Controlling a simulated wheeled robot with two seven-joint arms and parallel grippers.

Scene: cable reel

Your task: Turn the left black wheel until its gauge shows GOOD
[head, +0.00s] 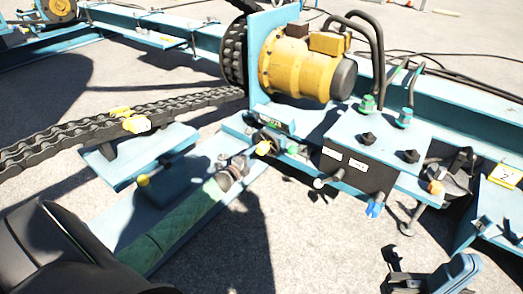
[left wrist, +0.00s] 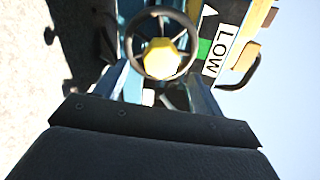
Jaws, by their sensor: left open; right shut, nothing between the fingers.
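A black wheel with a yellow hub (left wrist: 163,57) is straight ahead of my left gripper in the left wrist view. In the head view its yellow hub (head: 263,147) shows below the yellow motor. The gauge (left wrist: 222,50) beside the wheel reads LOW, with a green patch and a white pointer next to the word. My left gripper (left wrist: 160,95) is open, its fingers towards the wheel's near side; I cannot tell whether they touch it. My right gripper (head: 432,276) is shut and empty at the lower right of the head view, away from the wheel.
A yellow motor (head: 300,65) stands behind the wheel. A heavy chain (head: 120,122) runs left from the sprocket. A black control box (head: 355,170) with levers is right of the wheel.

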